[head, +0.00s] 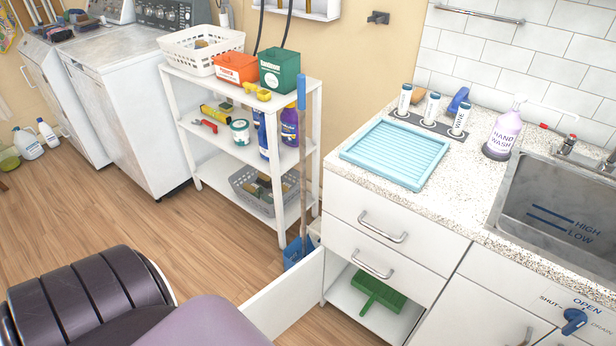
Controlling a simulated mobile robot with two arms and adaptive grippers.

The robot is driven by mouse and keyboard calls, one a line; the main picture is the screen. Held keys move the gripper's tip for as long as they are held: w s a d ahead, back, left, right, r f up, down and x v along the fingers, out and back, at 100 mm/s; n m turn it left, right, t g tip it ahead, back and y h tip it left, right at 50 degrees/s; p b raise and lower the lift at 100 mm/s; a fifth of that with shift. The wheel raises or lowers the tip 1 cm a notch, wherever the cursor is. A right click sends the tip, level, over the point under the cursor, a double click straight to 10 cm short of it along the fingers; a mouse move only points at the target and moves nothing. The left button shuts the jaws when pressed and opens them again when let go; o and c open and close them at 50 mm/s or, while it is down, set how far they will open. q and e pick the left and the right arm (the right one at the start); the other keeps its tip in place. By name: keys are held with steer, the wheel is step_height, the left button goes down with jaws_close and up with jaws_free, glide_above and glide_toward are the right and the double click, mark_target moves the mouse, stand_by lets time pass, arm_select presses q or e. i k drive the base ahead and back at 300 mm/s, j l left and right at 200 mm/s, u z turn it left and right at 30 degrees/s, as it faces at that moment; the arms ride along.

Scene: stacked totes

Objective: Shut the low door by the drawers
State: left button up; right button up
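The low white door (286,300) stands open at the bottom left of the cabinet below the counter. It swings out to the left, and its lower part is cut off by the frame and by my arm. Two white drawers with metal handles sit above the opening, the upper drawer (395,222) and the lower drawer (388,260); both look shut. Inside the open compartment a green brush or dustpan (378,293) lies on the white floor. A dark ribbed and purple-grey part of my arm fills the lower left, close to the door in the picture. Neither gripper shows.
A white shelf rack (189,136) with baskets and bottles stands left of the cabinet. A blue-ended pole (302,140) and a blue bin (297,254) stand between rack and door. The counter holds a light-blue tray (394,153). Wooden floor (200,235) is open in front of the rack.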

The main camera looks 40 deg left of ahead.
mark_target(277, 307)
steer(key=j+z, duration=0.15)
steer(key=j, duration=0.25)
steer(key=k+j+z, duration=0.1)
steer(key=j, duration=0.3)
steer(key=k+j+z, duration=0.15)
steer(key=j, duration=0.25)
steer(key=k+j+z, duration=0.1)
steer(key=j, duration=0.25)
steer(key=k+j+z, duration=0.15)
steer(key=j, duration=0.25)
steer(key=k+j+z, duration=0.1)
steer(key=j, duration=0.25)
steer(key=k+j+z, duration=0.15)
steer(key=k+j, duration=0.25)
steer(key=j, duration=0.2)
steer(key=k+j, duration=0.25)
steer(key=j, duration=0.15)
